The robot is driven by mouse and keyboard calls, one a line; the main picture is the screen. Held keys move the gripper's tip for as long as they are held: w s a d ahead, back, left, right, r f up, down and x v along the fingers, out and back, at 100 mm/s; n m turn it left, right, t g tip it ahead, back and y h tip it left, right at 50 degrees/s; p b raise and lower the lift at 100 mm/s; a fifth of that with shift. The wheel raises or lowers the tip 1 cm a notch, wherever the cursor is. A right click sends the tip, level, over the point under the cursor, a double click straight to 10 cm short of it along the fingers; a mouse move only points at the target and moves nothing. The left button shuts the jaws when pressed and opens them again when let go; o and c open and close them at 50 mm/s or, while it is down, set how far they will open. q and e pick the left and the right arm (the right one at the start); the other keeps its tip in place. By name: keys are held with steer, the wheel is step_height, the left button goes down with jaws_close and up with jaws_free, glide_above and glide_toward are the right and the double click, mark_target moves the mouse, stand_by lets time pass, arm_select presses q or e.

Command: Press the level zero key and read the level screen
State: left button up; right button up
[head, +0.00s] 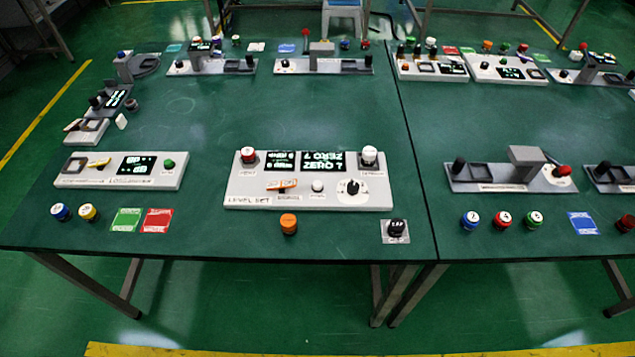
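The white level panel (240,190), labelled "LEVEL SET", lies on the green table in the middle of the head view. Its right screen (323,161) is lit and appears to read "ZERO ?". A smaller lit screen (280,161) is beside it, its text too small to read surely. The panel carries a red-and-white key (248,155), a white-topped key (369,155), an orange lever (282,185), a small white button (317,186) and a black dial (352,187). The small labels are illegible, so I cannot tell which is the zero key. Neither gripper is in view.
An orange-topped cylinder (288,223) and a black knob on a pale pad (395,230) stand in front of the panel. Another white panel (75,172) is to the left, a grey device (512,178) to the right. A table seam (413,140) runs right of the panel.

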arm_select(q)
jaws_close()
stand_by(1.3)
